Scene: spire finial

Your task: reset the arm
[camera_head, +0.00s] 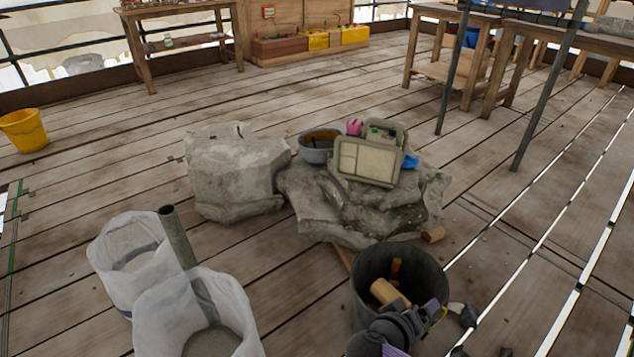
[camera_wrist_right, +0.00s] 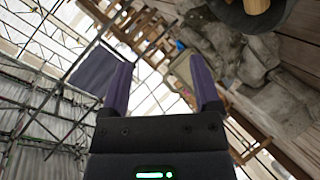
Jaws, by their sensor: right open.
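My right gripper (camera_head: 420,330) shows at the bottom edge of the head view, dark grey with purple fingers, in front of a dark bucket (camera_head: 368,305). In the right wrist view, the two purple fingers of my right gripper (camera_wrist_right: 160,85) stand apart with nothing between them. The gap looks out past scaffolding and the plank floor. My left gripper is not in the head view.
The bucket holds wooden-handled tools (camera_head: 388,292). Two white sacks (camera_head: 130,262) stand at lower left. Metal poles (camera_head: 535,100) rise at right. Plank floor (camera_head: 540,230) is open at right.

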